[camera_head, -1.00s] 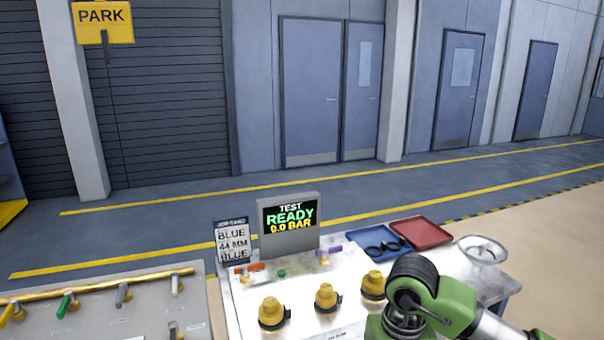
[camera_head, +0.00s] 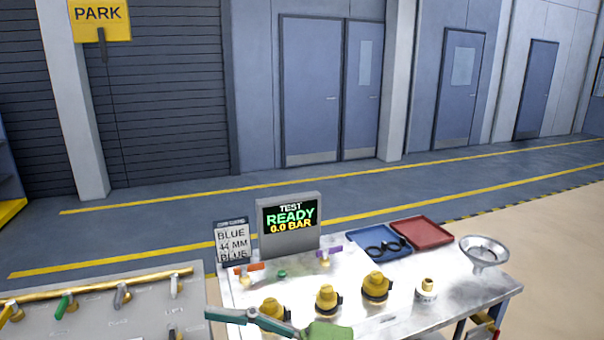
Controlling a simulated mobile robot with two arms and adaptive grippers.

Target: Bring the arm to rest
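Green and grey links of one of my arms cross the bottom edge of the head view, in front of the bench's near side. They partly cover the leftmost yellow fitting (camera_head: 272,307). The middle yellow fitting (camera_head: 327,299) and the right yellow fitting (camera_head: 376,286) stand upright on the metal bench (camera_head: 410,312), clear of the arm. The test display (camera_head: 290,217) behind them reads READY, 0.0 BAR.
A job card (camera_head: 232,242) stands left of the display. A blue tray (camera_head: 368,234) with dark rings, a red tray (camera_head: 421,232), a funnel-like metal bowl (camera_head: 484,251) and a small brass-topped part (camera_head: 427,289) are on the right. A grey panel (camera_head: 100,310) with levers is at left.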

